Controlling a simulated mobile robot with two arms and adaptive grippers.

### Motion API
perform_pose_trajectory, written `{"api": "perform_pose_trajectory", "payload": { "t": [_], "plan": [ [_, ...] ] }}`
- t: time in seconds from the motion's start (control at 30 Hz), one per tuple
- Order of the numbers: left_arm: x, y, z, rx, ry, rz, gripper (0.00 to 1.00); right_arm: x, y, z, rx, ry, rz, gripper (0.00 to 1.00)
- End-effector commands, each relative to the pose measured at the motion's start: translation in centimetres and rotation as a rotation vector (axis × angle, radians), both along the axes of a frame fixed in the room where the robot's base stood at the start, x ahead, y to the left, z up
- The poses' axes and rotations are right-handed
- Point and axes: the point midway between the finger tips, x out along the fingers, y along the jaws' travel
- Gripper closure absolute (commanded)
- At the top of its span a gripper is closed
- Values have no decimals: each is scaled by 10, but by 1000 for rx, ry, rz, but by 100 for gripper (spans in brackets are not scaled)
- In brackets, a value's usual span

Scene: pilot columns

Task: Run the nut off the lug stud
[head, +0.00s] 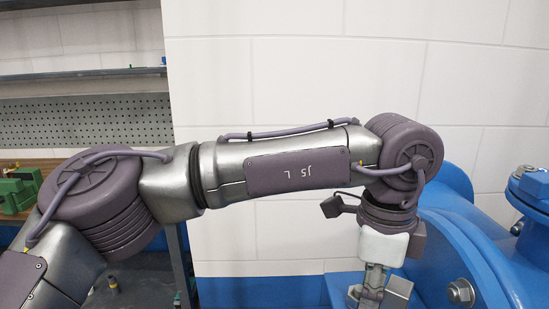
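My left arm comes in from the left and bends down at the wrist. My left gripper (375,290) points down at the bottom edge, beside a large blue flanged casting (460,235). Its fingertips are cut off by the frame, so I cannot tell whether it is open or holds anything. A grey hex nut on a stud (460,292) sits on the blue flange face, to the right of the gripper and apart from it. I cannot tell whether this is the lug stud of the task. My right gripper is not in view.
A smaller blue flange (530,190) with a bolt stands at the right edge. A green vise (18,190) sits on a wooden bench at far left, below a pegboard (90,122) and shelves (80,75). A white block wall (300,80) is behind my arm.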

Motion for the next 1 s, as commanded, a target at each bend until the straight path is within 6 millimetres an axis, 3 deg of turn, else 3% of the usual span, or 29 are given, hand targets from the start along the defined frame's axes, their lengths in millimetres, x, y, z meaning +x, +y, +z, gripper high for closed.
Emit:
{"api": "perform_pose_trajectory", "payload": {
  "t": [0.3, 0.63, 0.73, 1.0],
  "plan": [
    [3, -1, -3, 3, 1, 204, 100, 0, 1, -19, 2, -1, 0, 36],
    [3, -1, -2, 4, 3, 231, 100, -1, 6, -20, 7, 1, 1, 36],
    [3, -1, -2, 4, 3, 241, 100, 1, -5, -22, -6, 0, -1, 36],
    [5, 0, -3, 6, 1, 342, 100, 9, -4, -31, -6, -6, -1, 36]
  ]
}}
